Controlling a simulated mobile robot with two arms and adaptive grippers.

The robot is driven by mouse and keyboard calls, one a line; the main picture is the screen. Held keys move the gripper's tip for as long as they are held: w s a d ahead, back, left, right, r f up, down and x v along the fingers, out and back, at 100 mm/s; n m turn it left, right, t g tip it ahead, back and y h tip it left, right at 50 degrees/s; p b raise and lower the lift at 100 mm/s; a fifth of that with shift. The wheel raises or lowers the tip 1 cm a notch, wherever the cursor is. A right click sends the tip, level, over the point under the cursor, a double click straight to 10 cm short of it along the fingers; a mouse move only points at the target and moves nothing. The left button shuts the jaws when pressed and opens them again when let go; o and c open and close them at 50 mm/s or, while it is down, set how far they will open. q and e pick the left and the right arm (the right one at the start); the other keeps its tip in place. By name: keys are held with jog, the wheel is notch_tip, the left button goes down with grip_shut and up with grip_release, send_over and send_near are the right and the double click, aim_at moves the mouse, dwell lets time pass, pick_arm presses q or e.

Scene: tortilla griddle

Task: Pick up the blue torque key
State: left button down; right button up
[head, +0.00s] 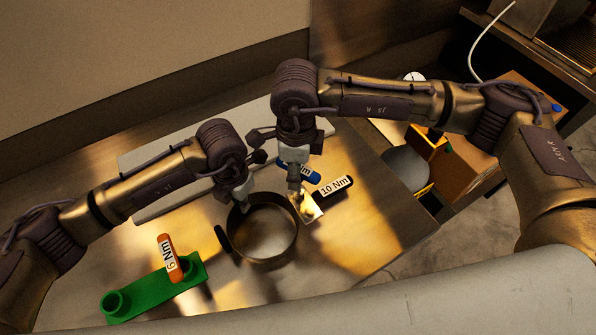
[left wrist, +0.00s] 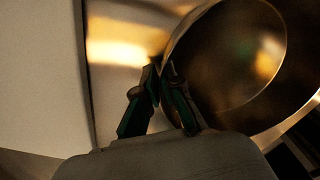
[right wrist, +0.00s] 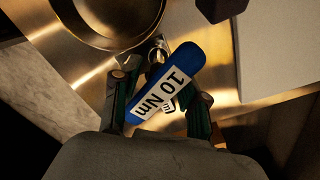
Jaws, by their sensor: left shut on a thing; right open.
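The blue torque key (right wrist: 170,85) shows in the right wrist view with a white "10 Nm" label, lying slantwise between the fingers of my open right gripper (right wrist: 160,88). I cannot tell whether either finger touches it. In the head view the blue key (head: 312,177) is partly hidden behind my right gripper (head: 300,190). My left gripper (head: 242,203) is shut on the rim of the round metal pan (head: 292,248). In the left wrist view its fingertips (left wrist: 162,72) meet at the pan's edge (left wrist: 190,30).
A dark key (head: 335,186) labelled "10 Nm" lies right of my right gripper. An orange key (head: 166,246) stands in a green holder (head: 150,292) at front left. A pale board (head: 165,155) lies behind. A yellow-framed item (head: 428,147) is at right. Bare metal surface is front right.

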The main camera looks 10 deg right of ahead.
notch_tip(320, 180, down, 4)
jog(key=shift+d+r, duration=0.1)
jog(key=shift+r, duration=0.15)
grip_shut()
jog(key=shift+r, duration=0.15)
notch_tip(320, 180, up, 10)
jog(key=shift+f, duration=0.1)
dwell(0.4)
dwell(0.5)
jog(key=n, duration=0.2)
jog(key=f+n, duration=0.1)
jog(key=n, duration=0.1)
jog(key=shift+f+n, duration=0.1)
jog(key=shift+n, duration=0.2)
jog(key=n, duration=0.2)
jog(key=f+n, duration=0.1)
jog(key=n, duration=0.3)
jog(key=shift+f+n, duration=0.3)
jog(key=shift+f, duration=0.05)
